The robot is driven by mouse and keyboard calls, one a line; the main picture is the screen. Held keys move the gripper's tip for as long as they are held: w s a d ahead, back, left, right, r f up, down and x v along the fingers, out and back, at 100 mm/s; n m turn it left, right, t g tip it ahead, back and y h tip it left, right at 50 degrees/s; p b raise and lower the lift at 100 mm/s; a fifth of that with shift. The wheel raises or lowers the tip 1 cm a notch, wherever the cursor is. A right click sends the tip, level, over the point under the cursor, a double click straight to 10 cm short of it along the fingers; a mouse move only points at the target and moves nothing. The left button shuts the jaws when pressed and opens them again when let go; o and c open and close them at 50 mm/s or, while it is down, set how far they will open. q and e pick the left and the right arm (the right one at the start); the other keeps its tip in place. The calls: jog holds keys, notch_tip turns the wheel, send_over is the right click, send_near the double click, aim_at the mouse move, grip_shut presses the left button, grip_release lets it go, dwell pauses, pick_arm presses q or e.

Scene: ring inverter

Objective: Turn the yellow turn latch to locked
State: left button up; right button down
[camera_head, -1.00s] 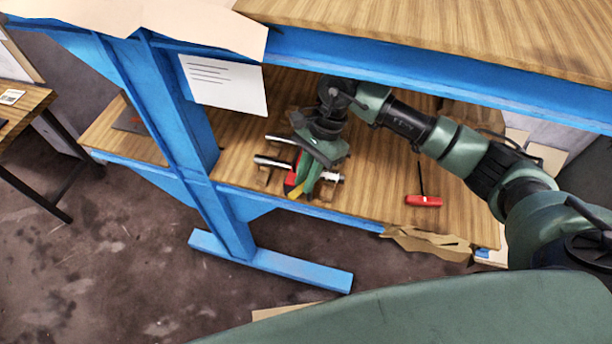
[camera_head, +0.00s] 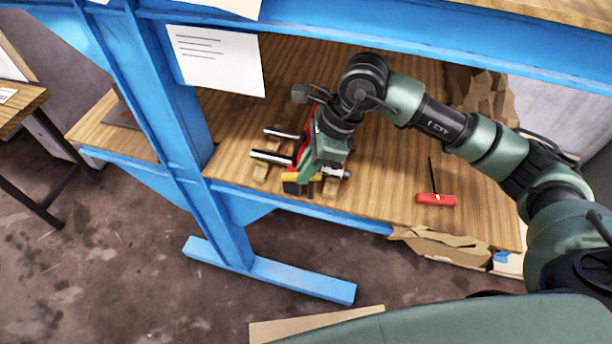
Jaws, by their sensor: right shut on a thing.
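The yellow turn latch (camera_head: 289,177) shows as a small yellow piece at the front of a red and dark device with metal cylinders (camera_head: 270,157) on the lower wooden shelf. My right gripper (camera_head: 305,183) reaches down over the device from the right, with its green fingers at the yellow piece, and is shut on it. The gripper hides much of the device and part of the latch. I cannot tell the latch's exact angle. My left gripper is not in view.
A red-handled tool (camera_head: 436,199) lies on the shelf (camera_head: 390,190) to the right. A blue frame post (camera_head: 165,90) stands to the left, and a blue beam (camera_head: 400,35) runs above. Torn cardboard (camera_head: 440,243) hangs at the shelf's front edge.

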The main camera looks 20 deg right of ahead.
jog(key=shift+w+d+m+t+h+b, duration=0.15)
jog(key=shift+m+t+b, duration=0.2)
jog(key=shift+m+b, duration=0.45)
jog(key=shift+w+m+t+h+b, duration=0.15)
jog(key=shift+m+t+b, duration=0.2)
jog(key=shift+m+b, duration=0.45)
jog(key=shift+m, duration=0.3)
jog(key=shift+r, duration=0.1)
jog(key=c, duration=1.4)
grip_release()
jog(key=shift+s, duration=0.1)
jog(key=shift+d+r, duration=0.15)
jog(key=shift+r, duration=0.2)
jog(key=shift+s+d+r+b, duration=0.6)
jog(key=shift+d+r+b, duration=0.2)
jog(key=shift+d, duration=0.15)
jog(key=s+d+b, duration=0.3)
jog(key=s+d, duration=0.3)
jog(key=d, duration=0.2)
jog(key=shift+s+d+r, duration=0.2)
jog(key=shift+d, duration=0.1)
